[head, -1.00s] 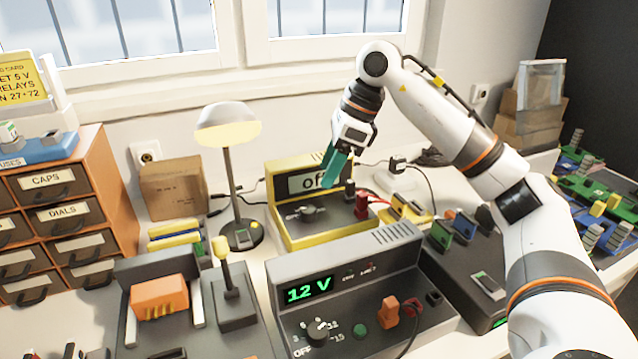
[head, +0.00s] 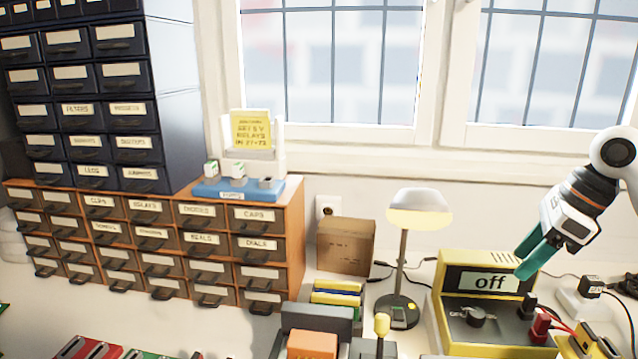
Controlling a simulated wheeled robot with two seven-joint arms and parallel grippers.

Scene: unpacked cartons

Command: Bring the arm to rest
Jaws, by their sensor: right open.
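My right gripper (head: 532,258) has teal fingers and hangs from the white arm at the right edge in the head view. It is open and empty, in front of the upper part of the yellow meter (head: 450,304), whose display reads "off". The fingers overlap the display's right side in the picture; I cannot tell how far they are from it. Most of my right arm is beyond the right edge. My left gripper is not in view.
A lit lamp (head: 405,256) stands left of the meter, with a cardboard box (head: 345,246) behind it. An orange drawer cabinet (head: 292,212) carries a blue fuse tray (head: 240,189) and a yellow card (head: 251,130). Red plugs and cables (head: 541,326) sit near the meter. Windows are behind.

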